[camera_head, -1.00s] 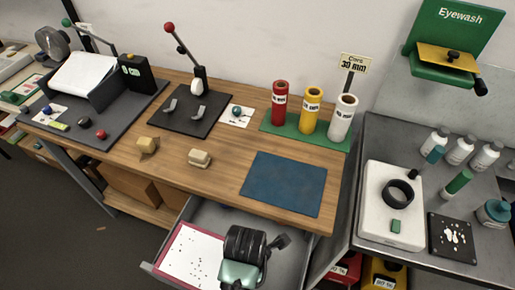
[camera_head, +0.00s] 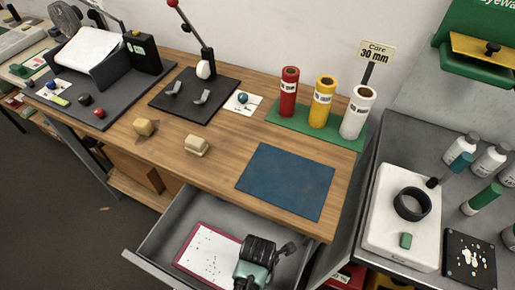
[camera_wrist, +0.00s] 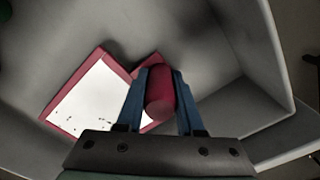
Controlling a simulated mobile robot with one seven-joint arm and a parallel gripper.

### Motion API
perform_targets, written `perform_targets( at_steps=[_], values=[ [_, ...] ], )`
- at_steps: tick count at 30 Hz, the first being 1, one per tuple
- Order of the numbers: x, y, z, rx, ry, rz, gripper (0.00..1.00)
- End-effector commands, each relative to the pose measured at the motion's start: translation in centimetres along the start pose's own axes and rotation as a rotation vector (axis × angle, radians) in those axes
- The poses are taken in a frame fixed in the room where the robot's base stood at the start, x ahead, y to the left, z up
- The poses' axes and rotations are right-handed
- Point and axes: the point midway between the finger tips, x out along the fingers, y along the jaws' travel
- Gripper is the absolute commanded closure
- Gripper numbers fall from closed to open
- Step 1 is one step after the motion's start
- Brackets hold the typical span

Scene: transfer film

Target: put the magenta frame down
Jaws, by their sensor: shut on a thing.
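The magenta frame (camera_head: 207,248) is a flat white panel with dark specks and a magenta border. It lies flat or hovers low inside the open grey drawer (camera_head: 155,245); I cannot tell whether it touches the drawer floor. In the wrist view the frame (camera_wrist: 93,95) shows at left, with its magenta handle (camera_wrist: 160,98) between the blue fingers. My gripper (camera_wrist: 160,80) is shut on that handle. In the head view my gripper (camera_head: 252,270) is over the drawer at the frame's right, and its fingertips are hidden.
The wooden bench (camera_head: 215,165) stands above the drawer. A blue mat (camera_head: 287,180), two small beige blocks and red, yellow and white cylinders (camera_head: 357,112) are on it. At right is a grey table with a white slab (camera_head: 385,230) and bottles. The drawer's left part looks clear.

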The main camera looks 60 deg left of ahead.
Motion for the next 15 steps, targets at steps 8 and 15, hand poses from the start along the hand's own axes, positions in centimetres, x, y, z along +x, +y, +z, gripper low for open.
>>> perform_targets(
  at_steps=[8,15],
  values=[
    [1.4,0.1,0.0,0.001,-0.001,0.002,1.00],
    [1.8,0.1,0.0,0.001,-0.001,0.002,1.00]
  ],
)
